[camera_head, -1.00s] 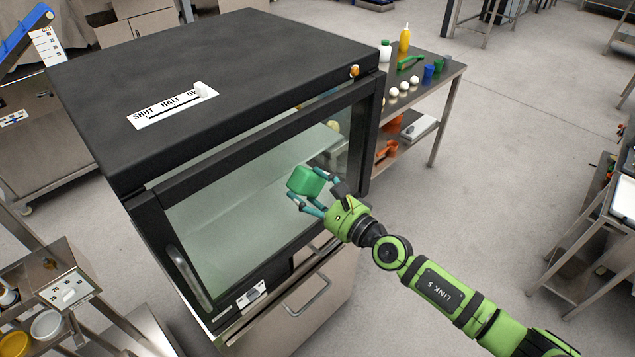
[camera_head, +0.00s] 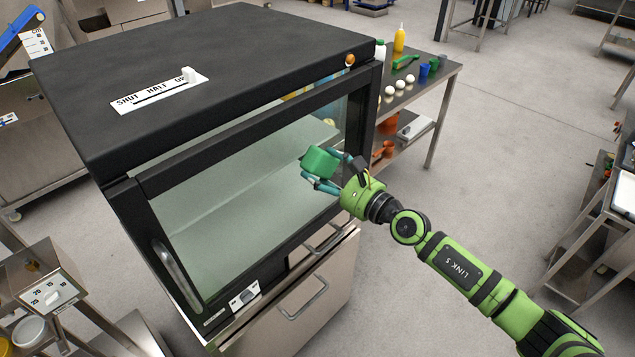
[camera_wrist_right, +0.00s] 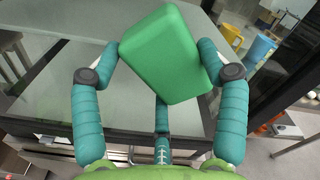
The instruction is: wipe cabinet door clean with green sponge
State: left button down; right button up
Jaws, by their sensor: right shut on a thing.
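The green sponge (camera_head: 321,161) is a rounded block held in my right gripper (camera_head: 318,172), in front of the cabinet's glass door (camera_head: 235,175) near its right side. The right wrist view shows the sponge (camera_wrist_right: 165,52) between the teal fingers of the same gripper (camera_wrist_right: 160,70). The door has a black frame and a pale, hazy pane, with a clearer patch along its upper right part. I cannot tell whether the sponge touches the glass. My left gripper is not in view.
The black cabinet top (camera_head: 220,65) carries a slider plate (camera_head: 160,92). A door handle (camera_head: 178,278) stands out at the lower left, with steel drawers (camera_head: 305,295) below. A side table (camera_head: 435,75) with bottles, cups and white balls is behind right.

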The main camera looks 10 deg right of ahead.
jog(key=shift+w+d+f, duration=0.1)
jog(key=shift+w+d, duration=0.1)
jog(key=shift+s+a+r+p, duration=0.3)
jog(key=shift+s+a+p, duration=0.25)
jog(key=shift+a+p, duration=0.45)
jog(key=s+a+p, duration=0.2)
jog(key=p, duration=0.1)
jog(key=shift+s+a, duration=0.1)
jog(key=shift+a, duration=0.15)
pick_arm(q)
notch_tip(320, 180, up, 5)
pick_arm(e)
jog(key=shift+s+a+f, duration=0.2)
jog(key=shift+a, duration=0.05)
jog(key=w+d+b, duration=0.2)
jog(key=shift+d, duration=0.35)
jog(key=shift+w+d+f+b, duration=0.15)
jog(key=shift+w+d+b, duration=0.5)
jog(key=shift+b, duration=0.6)
jog(key=shift+w+d+b, duration=0.2)
jog(key=shift+d+b, duration=0.1)
jog(key=shift+d, duration=0.2)
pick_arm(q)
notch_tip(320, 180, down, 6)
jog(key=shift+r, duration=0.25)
